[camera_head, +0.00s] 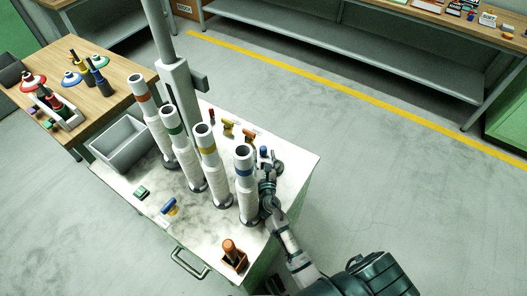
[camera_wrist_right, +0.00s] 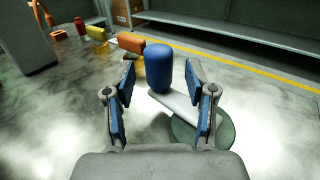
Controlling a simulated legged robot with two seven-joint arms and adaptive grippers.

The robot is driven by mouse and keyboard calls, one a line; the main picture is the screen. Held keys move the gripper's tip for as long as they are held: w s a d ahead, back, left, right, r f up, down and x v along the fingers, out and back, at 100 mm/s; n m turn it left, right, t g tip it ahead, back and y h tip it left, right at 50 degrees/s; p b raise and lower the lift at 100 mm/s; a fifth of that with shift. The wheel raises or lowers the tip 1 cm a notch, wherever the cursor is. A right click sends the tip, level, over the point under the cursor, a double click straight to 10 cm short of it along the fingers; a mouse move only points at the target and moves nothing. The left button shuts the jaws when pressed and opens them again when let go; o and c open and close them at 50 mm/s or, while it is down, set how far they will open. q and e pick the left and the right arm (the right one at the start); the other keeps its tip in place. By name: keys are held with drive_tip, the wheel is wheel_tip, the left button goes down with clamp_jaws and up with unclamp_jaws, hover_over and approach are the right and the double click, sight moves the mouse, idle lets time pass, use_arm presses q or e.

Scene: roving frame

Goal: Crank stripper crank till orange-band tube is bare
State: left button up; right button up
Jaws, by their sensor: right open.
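The orange-band tube (camera_head: 153,115) stands upright at the left end of a slanting row of tubes on the white-topped cabinet. White wrapping covers it below the band. A crank with a blue knob (camera_wrist_right: 158,70), a pale arm (camera_wrist_right: 183,107) and a round grey-green base shows ahead in the right wrist view. The blue knob also shows in the head view (camera_head: 264,152), right of the blue-band tube. My right gripper (camera_wrist_right: 162,82) is open, its blue-padded fingers on either side of the line to the knob. Whether the knob lies between the fingertips is unclear. My left gripper is not in view.
The green-band (camera_head: 174,134), yellow-band (camera_head: 205,150) and blue-band (camera_head: 245,180) tubes stand close by, the last right beside my right gripper. A grey bin (camera_head: 121,145) and small coloured pieces share the cabinet top. A wooden table (camera_head: 105,65) holds tools at the left.

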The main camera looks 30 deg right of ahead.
drive_tip(key=v, duration=0.9)
drive_tip(key=shift+s+a, duration=0.1)
drive_tip(key=shift+s, duration=0.05)
